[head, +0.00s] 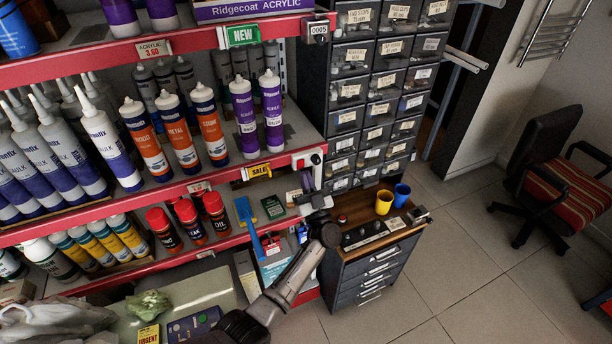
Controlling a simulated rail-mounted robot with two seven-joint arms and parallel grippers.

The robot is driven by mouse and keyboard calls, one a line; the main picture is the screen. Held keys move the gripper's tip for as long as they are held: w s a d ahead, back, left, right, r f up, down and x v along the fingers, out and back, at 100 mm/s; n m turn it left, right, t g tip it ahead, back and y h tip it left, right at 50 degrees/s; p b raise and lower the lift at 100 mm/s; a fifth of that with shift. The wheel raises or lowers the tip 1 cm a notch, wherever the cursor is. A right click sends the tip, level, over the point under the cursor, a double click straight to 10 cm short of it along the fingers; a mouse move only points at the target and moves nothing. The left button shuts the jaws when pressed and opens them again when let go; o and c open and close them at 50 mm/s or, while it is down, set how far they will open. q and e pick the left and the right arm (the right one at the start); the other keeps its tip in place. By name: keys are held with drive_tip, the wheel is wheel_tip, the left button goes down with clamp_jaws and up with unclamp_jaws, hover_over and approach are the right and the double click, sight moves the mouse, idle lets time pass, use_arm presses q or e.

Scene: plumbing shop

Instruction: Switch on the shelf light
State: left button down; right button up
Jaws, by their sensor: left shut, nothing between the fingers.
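The light itself cannot be made out. My right gripper is out of view.
Caulk tubes (185,130) and spray cans (188,218) fill the shelves. A yellow SALE tag (260,171) is left of the switch. A chair (560,185) stands on open floor.

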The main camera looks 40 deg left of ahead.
use_arm(q)
drive_tip(key=b+v, duration=0.1)
drive_tip(key=v, duration=1.1)
drive_tip(key=shift+f, duration=0.25)
drive_tip(key=shift+d, duration=0.1)
